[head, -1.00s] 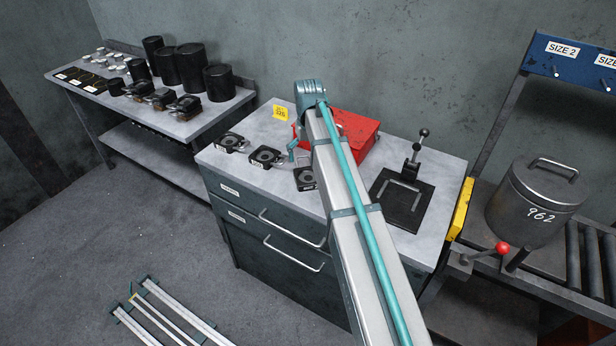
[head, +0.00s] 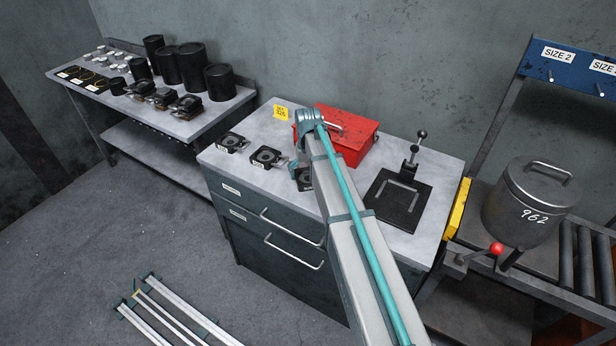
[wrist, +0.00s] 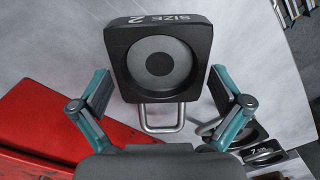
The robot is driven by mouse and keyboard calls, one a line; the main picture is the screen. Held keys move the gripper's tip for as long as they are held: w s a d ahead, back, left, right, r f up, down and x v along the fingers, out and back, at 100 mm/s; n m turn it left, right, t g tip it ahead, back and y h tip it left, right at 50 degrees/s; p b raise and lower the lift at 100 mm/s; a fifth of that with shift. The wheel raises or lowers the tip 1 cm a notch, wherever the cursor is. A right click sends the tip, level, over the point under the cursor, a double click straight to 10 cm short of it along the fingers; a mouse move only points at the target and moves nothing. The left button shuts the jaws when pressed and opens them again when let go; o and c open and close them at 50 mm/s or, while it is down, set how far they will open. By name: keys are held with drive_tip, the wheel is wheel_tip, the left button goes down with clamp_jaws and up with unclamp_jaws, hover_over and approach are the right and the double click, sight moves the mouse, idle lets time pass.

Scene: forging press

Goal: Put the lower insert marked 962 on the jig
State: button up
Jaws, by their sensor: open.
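Three black inserts with round tops and wire handles stand in a row on the grey cabinet top: left (head: 231,142), middle (head: 265,157) and right (head: 304,179), the last partly hidden by my arm. In the wrist view, one black insert labelled SIZE 2 (wrist: 163,62) lies between the spread fingers of my gripper (wrist: 160,90), which is open and holds nothing; contact is not visible. No 962 is readable on any insert. The black jig plate with a lever clamp (head: 399,204) is on the cabinet's right side.
A red box (head: 347,135) stands behind the inserts, close to my gripper. A side table (head: 215,121) holds black cylinders and small parts.

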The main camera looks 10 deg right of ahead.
drive_tip(key=c, duration=1.5)
drive_tip(key=shift+o, duration=0.2)
drive_tip(key=shift+r, duration=0.1)
drive_tip(key=shift+w+r+b, duration=0.1)
drive_tip(key=shift+r+b, duration=0.45)
drive_tip(key=shift+r, duration=0.05)
drive_tip(key=s+r+b, duration=0.1)
drive_tip(key=r, duration=0.1)
drive_tip(key=s+r+b, duration=0.1)
drive_tip(key=s+r, duration=0.3)
drive_tip(key=r, duration=0.1)
drive_tip(key=shift+b, duration=0.4)
drive_tip(key=s+r+b, duration=0.2)
drive_tip(key=s+r, duration=0.2)
drive_tip(key=s, duration=0.4)
hover_over(317, 214)
wheel_tip(317, 214, down, 11)
drive_tip(key=shift+r, duration=0.2)
